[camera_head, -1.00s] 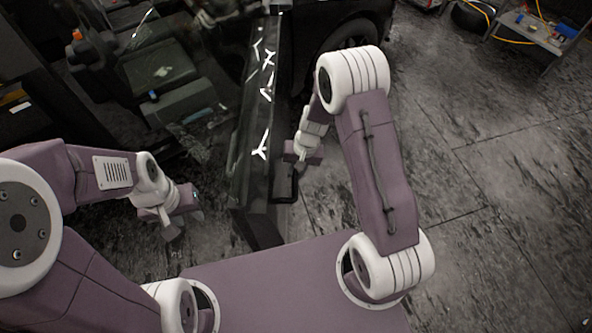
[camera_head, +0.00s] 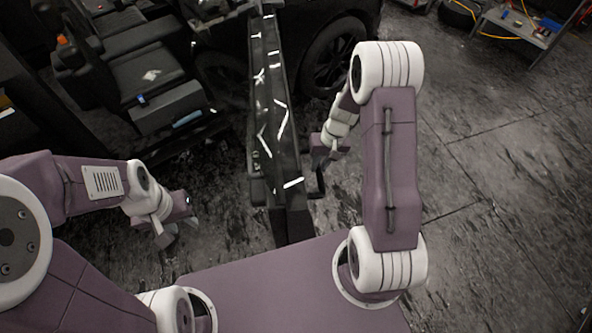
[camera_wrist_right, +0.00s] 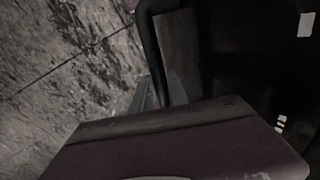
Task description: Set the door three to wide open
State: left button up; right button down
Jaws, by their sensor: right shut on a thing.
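The dark car door (camera_head: 272,110) stands open from the car, seen nearly edge-on in the head view, with white streaks of light along it. Its black handle (camera_head: 318,183) sticks out on the right side near the door's near end. The handle also shows in the right wrist view (camera_wrist_right: 152,50), running down behind my gripper. My right gripper (camera_head: 322,160) is shut on the handle; its fingertips are mostly hidden. My left gripper (camera_head: 177,232) is empty, with its fingers apart, over the floor left of the door.
The car's seat (camera_head: 150,75) shows through the opening left of the door. A dark wheel (camera_head: 340,55) stands behind the door. A cart (camera_head: 515,30) with tools is at the far top right. The floor (camera_head: 500,200) right of my right arm is clear.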

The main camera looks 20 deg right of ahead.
jog(key=d+n, duration=0.1)
jog(key=d, duration=1.2)
jog(key=shift+d+r+n+b, duration=0.15)
jog(key=shift+d+n+b, duration=0.15)
jog(key=shift+n+b, duration=0.1)
jog(key=c, duration=1.7)
grip_release()
jog(key=o, duration=0.4)
jog(key=shift+s+d, duration=0.15)
jog(key=shift+d, duration=0.05)
pick_arm(q)
jog(key=shift+w+f, duration=0.15)
jog(key=shift+f, duration=0.45)
pick_arm(e)
jog(key=shift+s, duration=0.2)
pick_arm(q)
jog(key=shift+d, duration=0.15)
pick_arm(e)
jog(key=shift+f, duration=0.2)
